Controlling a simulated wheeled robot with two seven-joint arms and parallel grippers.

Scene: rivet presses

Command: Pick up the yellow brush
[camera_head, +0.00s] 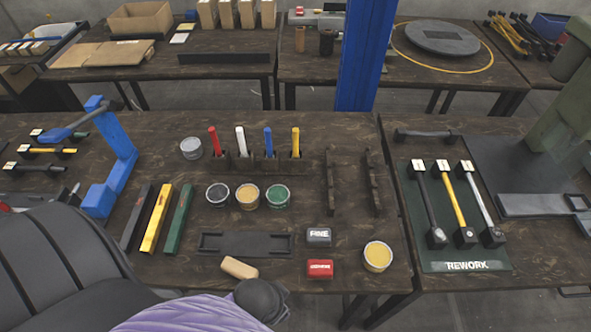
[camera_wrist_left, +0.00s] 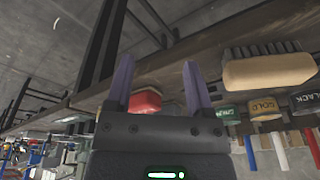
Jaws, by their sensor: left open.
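The yellow brush (camera_head: 296,142) stands upright in a dark holder (camera_head: 262,162) on the middle table. It is the rightmost of the row, beside a blue (camera_head: 268,142), a white (camera_head: 240,142) and a red brush (camera_head: 213,141). My left gripper (camera_wrist_left: 157,75) shows in the left wrist view with its two purple fingers apart and nothing between them. It is low by the table's front edge, well away from the brush. In the head view my left arm fills the lower left, and the fingers cannot be made out. My right gripper is not in view.
Black, gold and green cans (camera_head: 247,196) stand in front of the brush holder. A tan block (camera_head: 239,268), a red block (camera_head: 320,269) and a yellow-topped can (camera_head: 377,257) are near the front edge. A blue press (camera_head: 112,170) stands left. A blue column (camera_head: 366,60) rises behind.

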